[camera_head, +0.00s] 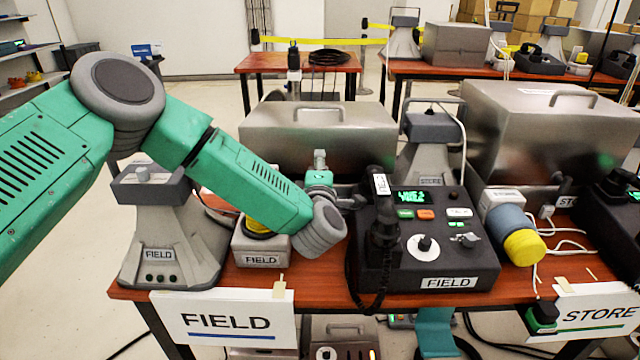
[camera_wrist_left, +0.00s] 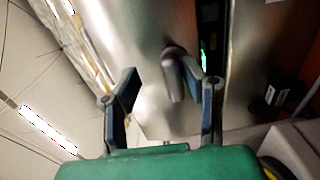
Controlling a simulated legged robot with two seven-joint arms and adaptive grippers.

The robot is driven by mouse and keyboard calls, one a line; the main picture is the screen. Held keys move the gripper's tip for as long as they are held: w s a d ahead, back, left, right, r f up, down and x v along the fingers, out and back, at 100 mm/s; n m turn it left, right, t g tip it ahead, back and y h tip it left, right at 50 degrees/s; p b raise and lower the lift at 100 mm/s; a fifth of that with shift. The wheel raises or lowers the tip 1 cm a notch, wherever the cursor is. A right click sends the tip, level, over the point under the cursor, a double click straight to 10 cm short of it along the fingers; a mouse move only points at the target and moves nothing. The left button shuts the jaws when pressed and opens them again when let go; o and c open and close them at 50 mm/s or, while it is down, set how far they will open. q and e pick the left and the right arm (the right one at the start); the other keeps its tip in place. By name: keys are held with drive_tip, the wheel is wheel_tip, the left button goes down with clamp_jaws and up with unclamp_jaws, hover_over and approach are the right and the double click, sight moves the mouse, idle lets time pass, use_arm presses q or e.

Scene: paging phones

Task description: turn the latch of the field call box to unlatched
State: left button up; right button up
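The field call box (camera_head: 480,265) is a dark box labelled FIELD at the front of the red-brown table. Its top has a lit green display (camera_head: 411,197), coloured buttons, a white round knob (camera_head: 422,245) and a small metal lever piece (camera_head: 466,239) at the right, which looks like the latch; its setting is too small to tell. A black handset (camera_head: 383,235) stands on its left side. My left gripper (camera_head: 350,201) is just left of the box, behind the handset. The left wrist view shows its fingers (camera_wrist_left: 163,72) apart, with a grey rounded piece beyond them. My right gripper is out of view.
A metal case (camera_head: 320,130) stands behind the box, and a grey horn speaker (camera_head: 432,150) stands behind it too. A blue and yellow cylinder (camera_head: 515,235) is close on the right. Another FIELD speaker (camera_head: 170,245) and a FIELD beacon (camera_head: 260,250) stand left, near my forearm.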

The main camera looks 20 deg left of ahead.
sight(320, 137)
use_arm(q)
wheel_tip(320, 137, up, 5)
drive_tip(key=shift+f, duration=0.15)
drive_tip(key=shift+s, duration=0.25)
drive_tip(key=p+v, duration=0.2)
drive_tip(key=v, duration=1.4)
drive_tip(key=shift+p, duration=0.35)
idle(0.6)
drive_tip(key=shift+w, duration=0.1)
